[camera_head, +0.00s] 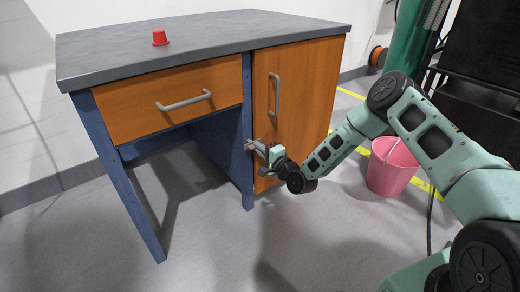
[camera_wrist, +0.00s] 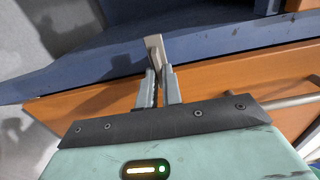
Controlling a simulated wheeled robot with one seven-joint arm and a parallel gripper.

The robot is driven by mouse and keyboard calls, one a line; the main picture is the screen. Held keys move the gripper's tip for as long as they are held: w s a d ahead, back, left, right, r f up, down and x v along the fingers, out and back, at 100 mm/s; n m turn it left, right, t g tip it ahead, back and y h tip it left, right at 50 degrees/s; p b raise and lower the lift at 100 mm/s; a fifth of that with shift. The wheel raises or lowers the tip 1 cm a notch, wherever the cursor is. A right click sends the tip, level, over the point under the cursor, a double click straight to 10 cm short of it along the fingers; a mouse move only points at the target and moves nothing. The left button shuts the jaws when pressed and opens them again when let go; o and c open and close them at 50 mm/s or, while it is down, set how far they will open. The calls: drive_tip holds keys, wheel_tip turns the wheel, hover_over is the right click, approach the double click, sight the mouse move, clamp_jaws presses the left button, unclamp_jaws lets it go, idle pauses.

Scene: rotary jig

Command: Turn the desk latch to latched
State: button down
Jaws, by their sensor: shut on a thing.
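The desk (camera_head: 200,50) has a grey top, a blue frame, a wooden drawer and a wooden door (camera_head: 310,90). The latch (camera_wrist: 155,47) is a small beige-grey bar at the blue frame post beside the door. In the wrist view it stands nearly upright in the picture, tilted slightly, between my fingertips. My gripper (camera_wrist: 159,78) is shut on the latch. In the head view my gripper (camera_head: 255,146) reaches the post at the door's left edge. The latch is very small there and partly hidden by my fingers, so its exact angle is hard to tell.
A red cup-like object (camera_head: 160,37) stands on the desk top. The drawer handle (camera_head: 184,101) and door handle (camera_head: 274,94) stick out from the front. A pink bucket (camera_head: 391,168) stands on the floor at the right. The floor before the desk is clear.

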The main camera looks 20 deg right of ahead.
drive_tip(key=shift+s+a+f, duration=0.1)
drive_tip(key=shift+s+f, duration=0.05)
drive_tip(key=c, duration=1.6)
unclamp_jaws()
drive_tip(key=shift+o, duration=0.2)
drive_tip(key=p+v, duration=0.5)
drive_tip(key=v, duration=1.2)
drive_tip(key=shift+s, duration=0.1)
